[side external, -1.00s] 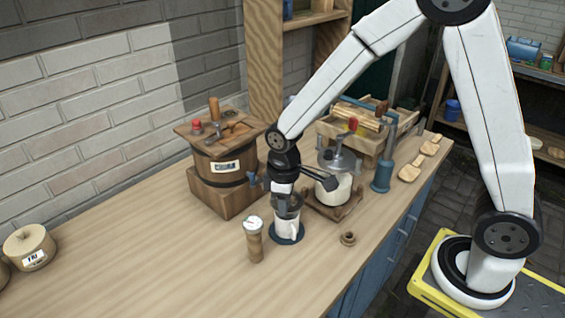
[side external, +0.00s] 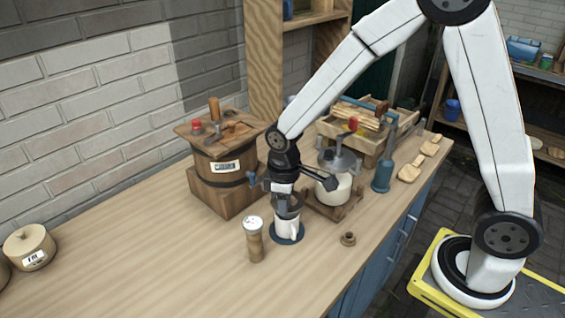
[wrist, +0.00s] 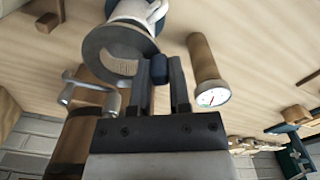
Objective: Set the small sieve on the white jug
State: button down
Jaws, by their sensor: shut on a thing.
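The white jug (side external: 288,229) stands upright on a round blue mat (side external: 277,240) on the bench. The small sieve (wrist: 98,43) has a grey rim and a mesh bowl. In the wrist view it overlaps the white jug (wrist: 131,9). In the side view the sieve (side external: 287,208) is at the jug's mouth, just under my gripper; I cannot tell whether its rim bears on the jug. My gripper (wrist: 165,70) is shut on the sieve's blue handle (wrist: 160,69). The side view shows my gripper (side external: 282,193) above the jug.
A wooden cylinder with a white dial (side external: 254,240) stands close to the jug at front left. A wooden churn (side external: 225,165) with a blue tap is behind.

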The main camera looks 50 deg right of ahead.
jog(key=shift+f, duration=1.7)
dwell(0.8)
jog(key=shift+r, duration=0.1)
dwell(0.5)
jog(key=shift+c, duration=2.4)
grip_release()
jog(key=c, duration=0.4)
jog(key=shift+r, duration=0.15)
jog(key=shift+r, duration=3.85)
